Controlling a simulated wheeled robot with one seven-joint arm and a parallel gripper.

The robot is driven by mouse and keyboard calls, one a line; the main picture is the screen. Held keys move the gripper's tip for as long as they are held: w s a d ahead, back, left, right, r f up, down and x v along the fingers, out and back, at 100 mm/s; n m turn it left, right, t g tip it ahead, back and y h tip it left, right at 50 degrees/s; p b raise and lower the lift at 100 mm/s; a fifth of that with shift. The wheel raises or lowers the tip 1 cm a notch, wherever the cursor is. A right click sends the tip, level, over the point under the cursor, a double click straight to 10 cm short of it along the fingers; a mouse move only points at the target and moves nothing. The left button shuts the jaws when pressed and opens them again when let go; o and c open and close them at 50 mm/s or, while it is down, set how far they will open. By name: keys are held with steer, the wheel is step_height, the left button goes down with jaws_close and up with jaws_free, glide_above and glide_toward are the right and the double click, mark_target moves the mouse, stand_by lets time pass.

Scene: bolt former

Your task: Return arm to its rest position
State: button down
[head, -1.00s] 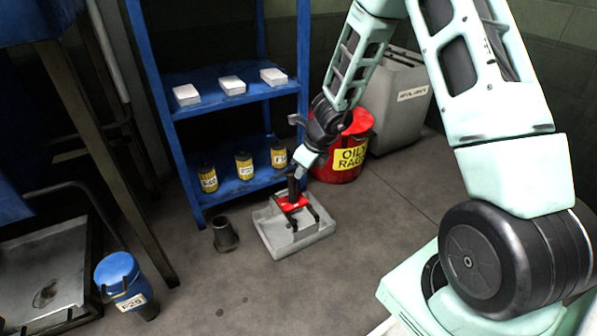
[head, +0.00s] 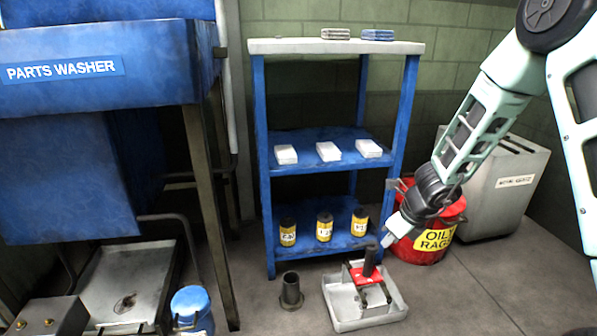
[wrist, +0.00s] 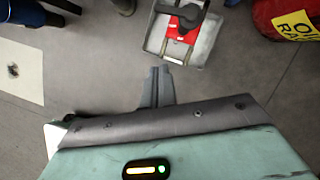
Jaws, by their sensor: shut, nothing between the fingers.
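My arm reaches in from the upper right in the head view. My gripper (head: 388,240) hangs above and behind a grey tray (head: 341,309), beside the red bin. In the wrist view the two fingers of my gripper (wrist: 157,76) lie together, shut and empty, over bare floor. The tray also shows in the wrist view (wrist: 207,42). A red piece with a dark upright handle (head: 362,274) sits in the tray, apart from my gripper; it also shows in the wrist view (wrist: 181,30).
A blue shelf (head: 263,165) holds white boxes and yellow-labelled canisters. A red oily rags bin (head: 418,250) and a grey bin (head: 520,182) stand right. A parts washer (head: 100,90) is left. A dark flanged cylinder (head: 291,292) stands on the floor. Floor at lower right is clear.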

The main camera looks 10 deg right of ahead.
steer(key=s+a+r+n+y+p, duration=0.2)
steer(key=s+a+r+n+p, duration=0.1)
steer(key=a+r+n, duration=0.75)
steer(key=s+a+r+n+g+p, duration=0.25)
steer(key=s+a+r+n, duration=0.45)
steer(key=s+a+n, duration=0.5)
steer(key=s+r+n+g+h+p, duration=0.1)
steer(key=s+r+n+h+p, duration=0.15)
steer(key=s+n, duration=0.5)
steer(key=s+r+n+g+h+p, duration=0.1)
steer(key=s+r+n, duration=0.3)
steer(key=s+n, duration=0.3)
step_height(320, 180, up, 38)
steer(key=w+n+p, duration=0.1)
steer(key=p, duration=3.6)
steer(key=shift+a+n+p, duration=0.3)
steer(key=shift+r+t, duration=0.1)
steer(key=shift+t, duration=0.15)
